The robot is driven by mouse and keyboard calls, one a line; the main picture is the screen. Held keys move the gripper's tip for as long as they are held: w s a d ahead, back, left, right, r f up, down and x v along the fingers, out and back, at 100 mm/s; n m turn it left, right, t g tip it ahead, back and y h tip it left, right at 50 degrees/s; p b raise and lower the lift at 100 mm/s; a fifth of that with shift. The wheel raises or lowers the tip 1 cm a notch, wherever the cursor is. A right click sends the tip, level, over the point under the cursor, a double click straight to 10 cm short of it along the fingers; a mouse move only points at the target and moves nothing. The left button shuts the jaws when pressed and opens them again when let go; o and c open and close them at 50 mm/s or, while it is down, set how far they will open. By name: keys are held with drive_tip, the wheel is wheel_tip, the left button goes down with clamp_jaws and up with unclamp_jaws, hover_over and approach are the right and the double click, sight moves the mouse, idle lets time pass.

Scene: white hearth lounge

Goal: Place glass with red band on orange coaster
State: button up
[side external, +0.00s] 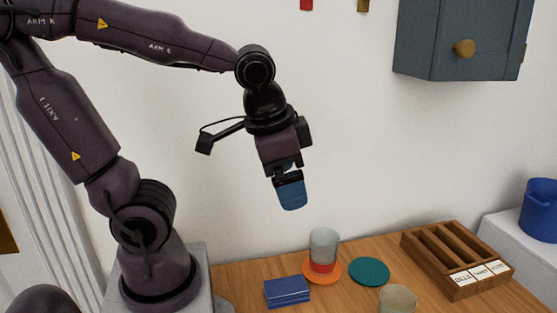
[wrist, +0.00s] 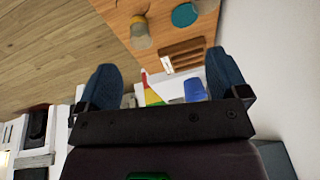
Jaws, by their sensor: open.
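The glass with the red band (side external: 323,245) is clear and greyish, with the red band low on its wall. It stands upright on the round orange coaster (side external: 309,275), whose rim shows around the glass base. My gripper (side external: 291,202) has blue fingers and hangs well above the glass, slightly to its left in the side view, apart from it. In the wrist view my gripper (wrist: 164,80) has its fingers wide apart with nothing held between them. A greyish shape at the top edge of the wrist view is too cut off to identify.
A teal coaster (side external: 369,271) lies bare right of the orange one. A second glass (side external: 398,299) stands near the front edge; its tan band shows in the wrist view (wrist: 142,42). A blue stack (side external: 287,292) lies left. A slotted wooden tray (side external: 457,260) stands right; a blue bucket (side external: 541,211) stands beyond.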

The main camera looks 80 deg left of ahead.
drive_tip(key=r, duration=0.1)
drive_tip(key=s+r+n+t, duration=0.1)
drive_tip(key=r+t+h, duration=0.1)
drive_tip(key=shift+s+d, duration=0.2)
drive_tip(key=shift+d, duration=0.15)
